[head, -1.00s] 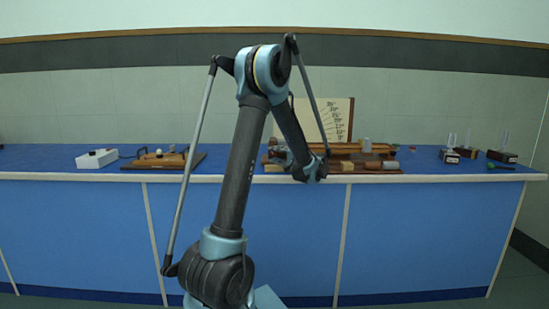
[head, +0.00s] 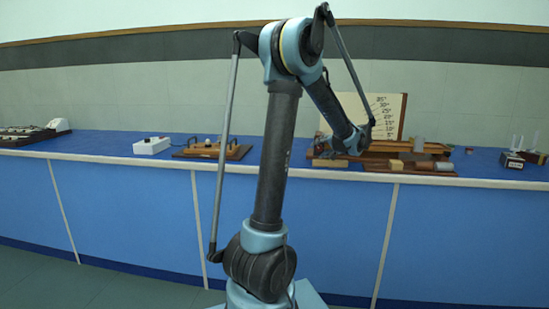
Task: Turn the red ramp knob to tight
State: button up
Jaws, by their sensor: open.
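The ramp (head: 405,147) is a brown wooden apparatus on the blue bench, right of centre, with a pale angle-scale board (head: 386,108) standing behind it. I cannot make out the red ramp knob; it is too small or hidden behind my arm. My gripper (head: 341,146) is small and dark at the left end of the ramp, in front of the board's lower left corner. It is open, and I see nothing held in it. I cannot tell whether it touches the ramp.
A wooden block with a grey cylinder (head: 443,166) lies at the ramp's front right. A white box (head: 152,146) and a wooden tray (head: 212,151) stand to the left. Small dark stands (head: 512,160) are at the right. The bench's pale front edge (head: 120,160) runs across.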

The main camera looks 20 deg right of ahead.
jog(key=n+g+h, duration=0.1)
jog(key=g+h, duration=0.1)
jog(key=n, duration=0.1)
jog(key=shift+w+a+r+n+g+h, duration=0.2)
jog(key=shift+a+r+n+g+h, duration=0.1)
jog(key=shift+g+h, duration=0.1)
jog(key=h, duration=0.1)
jog(key=n+g+h, duration=0.2)
jog(key=shift+w+a, duration=0.15)
jog(key=shift+a, duration=0.1)
jog(key=w+a+v, duration=0.1)
jog(key=v, duration=1.7)
jog(key=s+a+f+n+g+y, duration=0.1)
jog(key=a+f, duration=0.4)
jog(key=a, duration=0.5)
jog(key=s+a+f+n+y, duration=0.1)
jog(key=a+f, duration=0.4)
jog(key=a, duration=0.5)
jog(key=shift+n+g+y, duration=0.3)
jog(key=shift+n+g, duration=0.1)
jog(key=shift+d, duration=0.1)
